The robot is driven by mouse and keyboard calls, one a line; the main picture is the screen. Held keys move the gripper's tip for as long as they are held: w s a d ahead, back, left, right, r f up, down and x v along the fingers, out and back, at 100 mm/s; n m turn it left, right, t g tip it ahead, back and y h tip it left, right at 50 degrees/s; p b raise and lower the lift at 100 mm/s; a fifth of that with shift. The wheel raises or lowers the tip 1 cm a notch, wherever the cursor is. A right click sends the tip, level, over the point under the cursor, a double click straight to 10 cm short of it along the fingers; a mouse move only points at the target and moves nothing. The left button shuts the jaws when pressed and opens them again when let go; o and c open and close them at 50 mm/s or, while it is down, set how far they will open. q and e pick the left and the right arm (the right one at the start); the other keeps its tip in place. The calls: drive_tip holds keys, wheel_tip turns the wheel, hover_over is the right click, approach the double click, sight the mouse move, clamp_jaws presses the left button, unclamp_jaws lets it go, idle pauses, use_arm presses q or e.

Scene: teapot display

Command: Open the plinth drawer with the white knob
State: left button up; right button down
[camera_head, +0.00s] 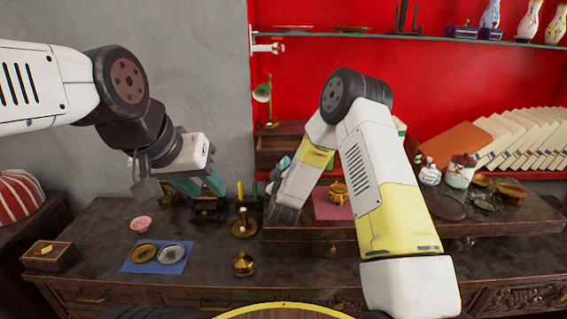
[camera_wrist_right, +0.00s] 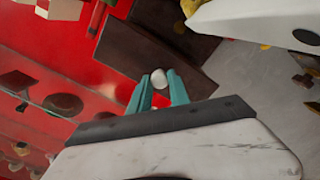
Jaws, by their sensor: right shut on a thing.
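The plinth (camera_head: 280,128) is a small dark wooden box at the back, against the red wall, with a green lamp on top. The white knob (camera_wrist_right: 160,78) shows in the right wrist view, between the teal fingertips of my right gripper (camera_wrist_right: 160,88), which is shut on it. The dark brown drawer front (camera_wrist_right: 133,52) lies just beyond the fingertips. In the head view my right gripper (camera_head: 279,166) is at the plinth's front, and its wrist hides the knob. I cannot tell how far the drawer stands out. My left gripper (camera_head: 203,185) is open and empty over the counter.
A brass candlestick (camera_head: 244,224) and a brass bell-like piece (camera_head: 244,264) stand on the dark counter. A blue mat (camera_head: 158,268) with two discs, a pink bowl (camera_head: 141,224) and a wooden box (camera_head: 50,256) are at left. An orange cup (camera_head: 338,193) stands right of my right gripper.

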drive_tip(key=c, duration=1.2)
unclamp_jaws()
drive_tip(key=s, duration=0.7)
drive_tip(key=shift+s, duration=0.4)
drive_tip(key=shift+r, duration=0.1)
drive_tip(key=s+d+r+m+g+y, duration=0.2)
drive_tip(key=s+r+g, duration=0.1)
drive_tip(key=r, duration=0.5)
drive_tip(key=s+d+r+m+g+y, duration=0.1)
drive_tip(key=s+d+r+g, duration=0.2)
drive_tip(key=r, duration=0.4)
drive_tip(key=s+d+r+m+g, duration=0.1)
drive_tip(key=s+d+g, duration=0.1)
drive_tip(key=s, duration=0.7)
drive_tip(key=s+d+r+m+g, duration=0.1)
drive_tip(key=s+d, duration=0.3)
drive_tip(key=s, duration=0.5)
drive_tip(key=s+d+r+m+g, duration=0.1)
drive_tip(key=s+d+m+g, duration=0.1)
drive_tip(key=s, duration=0.7)
drive_tip(key=shift+d+r+m+g+h, duration=0.25)
drive_tip(key=shift+d+m+g+h, duration=0.15)
drive_tip(key=shift+d+m, duration=0.35)
